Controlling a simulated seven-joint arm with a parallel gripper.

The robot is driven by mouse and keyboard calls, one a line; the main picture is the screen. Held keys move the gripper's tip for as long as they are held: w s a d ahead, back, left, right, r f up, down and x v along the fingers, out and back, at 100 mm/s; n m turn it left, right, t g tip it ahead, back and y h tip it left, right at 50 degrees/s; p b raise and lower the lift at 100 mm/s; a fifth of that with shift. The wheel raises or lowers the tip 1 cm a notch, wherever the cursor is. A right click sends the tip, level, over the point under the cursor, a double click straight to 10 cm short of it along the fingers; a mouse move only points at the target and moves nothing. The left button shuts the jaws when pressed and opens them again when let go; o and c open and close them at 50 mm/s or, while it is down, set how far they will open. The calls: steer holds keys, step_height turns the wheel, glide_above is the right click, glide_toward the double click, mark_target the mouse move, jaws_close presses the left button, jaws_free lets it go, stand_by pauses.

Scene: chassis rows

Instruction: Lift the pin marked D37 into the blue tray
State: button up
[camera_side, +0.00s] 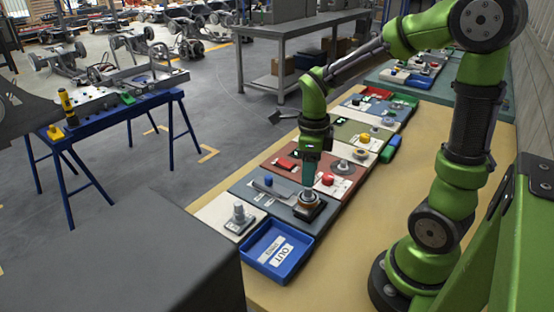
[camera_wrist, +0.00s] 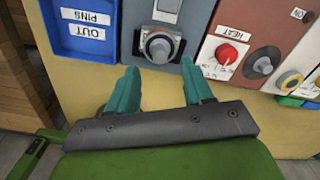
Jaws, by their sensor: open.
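The blue tray (camera_side: 262,270), labelled OUT PINS, lies at the near end of the row of panels. It is at the top left of the wrist view (camera_wrist: 78,46). No D37 marking is readable, so I cannot tell which part is that pin. A round metal-topped part (camera_wrist: 158,46) sits in a dark square base beyond my fingertips, with a white label behind it. My gripper (camera_wrist: 159,68) has its teal fingers apart with nothing between them. In the side view my gripper (camera_side: 308,184) is pointed down close above the dark square base (camera_side: 310,211); contact is unclear.
A grey upright part (camera_side: 239,213) stands on a white panel beside the tray. A red knob labelled HEAT (camera_wrist: 226,54) and a brown panel with a round metal part (camera_wrist: 262,63) lie to the right. Bare tan tabletop (camera_side: 345,255) runs along the panels' right side.

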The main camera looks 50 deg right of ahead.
steer(key=shift+f, duration=2.5)
jaws_close()
steer(key=shift+r, duration=0.15)
steer(key=shift+r, duration=2.9)
steer(key=shift+a, duration=0.1)
